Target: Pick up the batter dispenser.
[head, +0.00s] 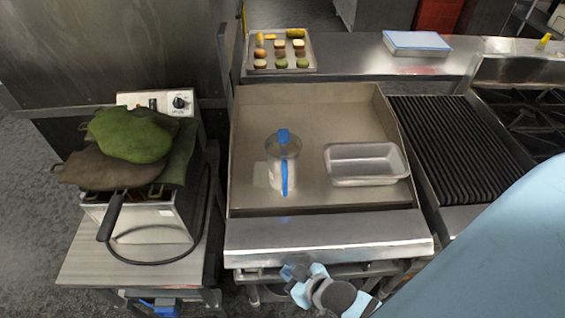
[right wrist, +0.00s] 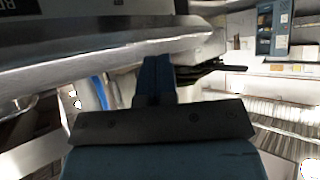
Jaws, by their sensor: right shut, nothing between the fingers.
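The batter dispenser (head: 284,165) is a clear and white container with a blue handle and blue top piece. It stands upright on the flat metal griddle (head: 310,100), left of a metal loaf pan. My right gripper (head: 297,270) is in front of the griddle's front edge, nearer to me than the dispenser and apart from it. In the right wrist view the gripper (right wrist: 157,75) shows its blue fingers together, with nothing between them, close to a metal edge. My left gripper is not in view.
The loaf pan (head: 366,164) sits on the griddle, right of the dispenser. The griddle has raised side and back walls. A fryer (head: 150,220) with green and brown cloth-like items stands left. A ribbed grill (head: 460,145) is right. A food tray (head: 279,66) lies behind.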

